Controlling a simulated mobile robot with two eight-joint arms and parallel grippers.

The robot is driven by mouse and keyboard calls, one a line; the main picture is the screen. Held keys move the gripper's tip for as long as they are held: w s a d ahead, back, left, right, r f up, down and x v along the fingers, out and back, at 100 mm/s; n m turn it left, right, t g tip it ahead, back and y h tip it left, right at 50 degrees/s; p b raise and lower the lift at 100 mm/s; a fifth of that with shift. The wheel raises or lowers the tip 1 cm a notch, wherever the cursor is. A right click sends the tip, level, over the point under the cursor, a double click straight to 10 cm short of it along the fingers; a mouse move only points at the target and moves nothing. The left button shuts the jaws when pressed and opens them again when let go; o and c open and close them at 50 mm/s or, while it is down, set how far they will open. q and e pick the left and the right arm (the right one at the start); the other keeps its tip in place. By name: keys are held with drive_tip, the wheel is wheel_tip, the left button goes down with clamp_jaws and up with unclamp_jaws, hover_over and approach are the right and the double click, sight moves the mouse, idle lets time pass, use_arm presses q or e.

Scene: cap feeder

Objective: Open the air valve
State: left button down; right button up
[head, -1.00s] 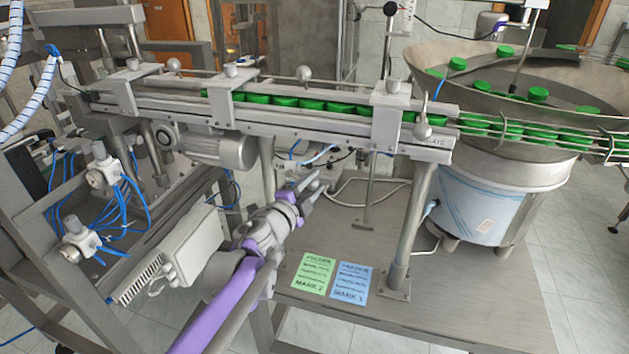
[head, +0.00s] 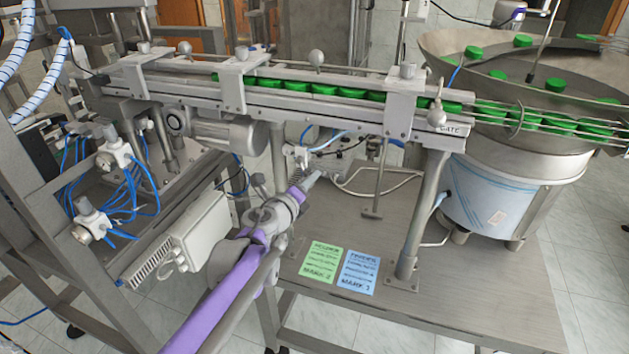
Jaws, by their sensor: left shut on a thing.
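My left gripper (head: 310,180) reaches up from the bottom of the head view on its purple and grey arm. Its fingers point up and right, under the conveyor, and are shut on a small part. That part looks like the air valve's handle, but the fingers mostly hide it. Grey metal fittings (head: 338,166) with a pale blue air hose sit just beyond the fingertips. I cannot tell from this view how far the valve is turned. My right gripper is not in view.
The conveyor (head: 290,105) with green caps runs above the gripper. A support leg (head: 422,215) stands to the right. A feeder bowl (head: 520,135) is at the right. A white box (head: 200,235) and blue hoses are at the left. Green (head: 322,262) and blue (head: 358,272) cards lie on the table (head: 470,290).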

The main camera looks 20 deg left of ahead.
use_arm(q)
drive_tip(key=shift+a+f+m+y, duration=0.15)
drive_tip(key=shift+a+m+y, duration=0.1)
drive_tip(key=shift+a+m, duration=0.5)
drive_tip(key=shift+a+f+m+y, duration=0.1)
drive_tip(key=shift+a+m+y, duration=0.25)
drive_tip(key=shift+m, duration=0.7)
drive_tip(key=shift+a, duration=0.15)
drive_tip(key=c, duration=0.5)
unclamp_jaws()
drive_tip(key=s+r, duration=0.2)
drive_tip(key=s, duration=0.8)
drive_tip(key=shift+s+a+p, duration=0.15)
drive_tip(key=shift+s+p, duration=0.15)
drive_tip(key=shift+p, duration=0.15)
drive_tip(key=shift+r, duration=0.15)
